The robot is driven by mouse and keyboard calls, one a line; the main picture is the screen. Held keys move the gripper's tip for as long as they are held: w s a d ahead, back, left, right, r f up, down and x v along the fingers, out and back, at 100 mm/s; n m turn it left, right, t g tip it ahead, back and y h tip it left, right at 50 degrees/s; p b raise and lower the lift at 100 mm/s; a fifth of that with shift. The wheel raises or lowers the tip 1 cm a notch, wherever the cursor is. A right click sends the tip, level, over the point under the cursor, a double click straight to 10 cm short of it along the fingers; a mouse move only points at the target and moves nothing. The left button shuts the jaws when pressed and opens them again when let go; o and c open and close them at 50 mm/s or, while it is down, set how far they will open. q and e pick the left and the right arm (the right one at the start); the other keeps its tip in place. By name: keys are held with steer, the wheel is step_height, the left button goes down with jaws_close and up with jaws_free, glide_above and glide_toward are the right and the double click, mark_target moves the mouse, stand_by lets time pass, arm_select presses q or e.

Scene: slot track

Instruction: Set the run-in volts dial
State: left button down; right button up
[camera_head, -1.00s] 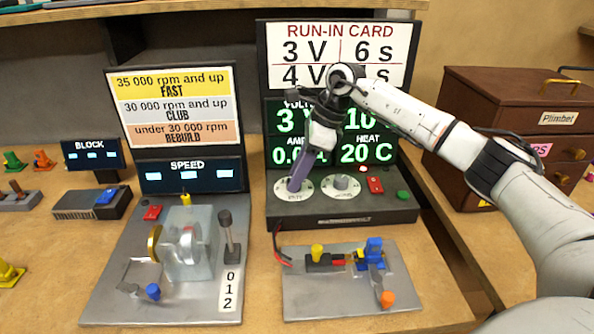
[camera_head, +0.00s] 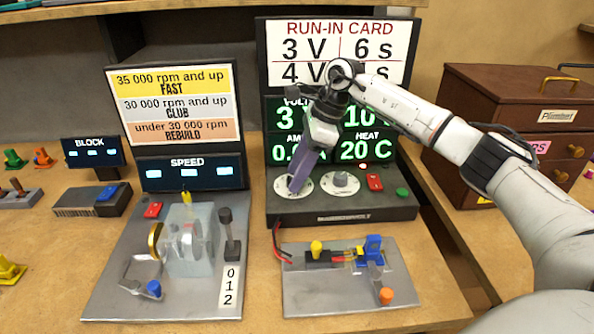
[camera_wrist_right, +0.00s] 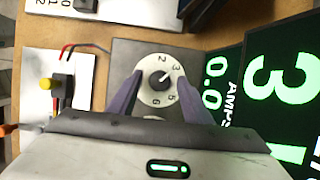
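The volts dial (camera_head: 280,186) is the left white dial on the black power unit, partly hidden behind my right gripper (camera_head: 299,185). In the right wrist view the dial (camera_wrist_right: 164,62) shows its numbers and a grey knob (camera_wrist_right: 158,81) with a white pointer directed close to the 3. My right gripper's purple fingers (camera_wrist_right: 160,85) are apart, one on each side of the dial, with a gap to the knob; contact is not visible. The volts readout (camera_head: 287,120) shows a 3, with the rest hidden by my arm. My left gripper is not in view.
The run-in card (camera_head: 290,50) stands above the readouts. A second dial (camera_head: 340,188), a red switch (camera_head: 375,182) and a green button (camera_head: 403,193) sit right of the volts dial. A grey plate (camera_head: 330,290) with a small motor rig lies in front.

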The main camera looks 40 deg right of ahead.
steer(key=v, duration=1)
steer(key=shift+d+r, duration=0.1)
stand_by(0.4)
